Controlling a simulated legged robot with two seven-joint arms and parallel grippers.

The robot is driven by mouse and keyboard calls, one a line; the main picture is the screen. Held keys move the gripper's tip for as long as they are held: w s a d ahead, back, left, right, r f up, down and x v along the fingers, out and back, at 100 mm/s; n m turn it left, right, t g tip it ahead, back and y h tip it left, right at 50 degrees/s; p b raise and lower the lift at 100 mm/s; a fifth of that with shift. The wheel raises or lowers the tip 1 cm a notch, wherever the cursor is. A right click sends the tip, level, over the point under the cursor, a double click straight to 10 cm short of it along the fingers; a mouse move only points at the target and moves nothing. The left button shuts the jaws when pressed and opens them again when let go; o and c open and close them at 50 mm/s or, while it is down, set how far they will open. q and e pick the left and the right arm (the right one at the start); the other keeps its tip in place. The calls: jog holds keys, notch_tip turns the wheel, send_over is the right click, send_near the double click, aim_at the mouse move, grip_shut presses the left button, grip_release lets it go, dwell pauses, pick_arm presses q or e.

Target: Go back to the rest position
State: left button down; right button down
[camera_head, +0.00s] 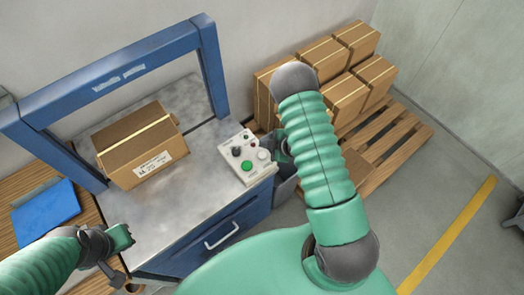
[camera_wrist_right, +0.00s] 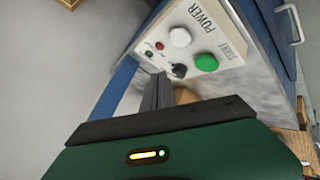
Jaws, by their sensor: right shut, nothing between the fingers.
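My right gripper (camera_head: 284,146) is beside the right edge of the control panel (camera_head: 240,152), partly hidden behind my right arm. In the right wrist view its fingers (camera_wrist_right: 157,92) are together and empty, with their tips near the panel's black knob (camera_wrist_right: 178,71). I cannot tell whether they touch it. The panel also shows a green button (camera_wrist_right: 206,62), a white button (camera_wrist_right: 180,37) and a small red one. My left gripper (camera_head: 122,238) is low at the left, over the front left edge of the metal table (camera_head: 185,205). Its fingers are too small to read.
A taped cardboard box (camera_head: 140,150) sits on the table under a blue frame (camera_head: 125,72). A blue folder (camera_head: 45,214) lies on the wooden desk at the left. Several boxes (camera_head: 357,40) stand on a pallet (camera_head: 405,134) behind my right arm.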

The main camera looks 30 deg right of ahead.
jog(key=shift+r, duration=0.1)
dwell(0.3)
jog(key=shift+w+r+b, duration=0.1)
jog(key=shift+w+b, duration=0.15)
jog(key=shift+b, duration=0.15)
jog(key=s+a+r+m+g+h+b, duration=0.2)
jog(key=s+a+r+m+g+b, duration=0.3)
jog(key=s+a+m+b, duration=0.5)
jog(key=s+a+r+m, duration=0.1)
jog(key=s+r, duration=0.1)
jog(key=s, duration=0.2)
jog(key=shift+a+r+m+g+h+b, duration=0.15)
jog(key=shift+r+m+g+h+b, duration=0.15)
jog(key=shift+m+h+b, duration=0.1)
jog(key=shift+w, duration=0.1)
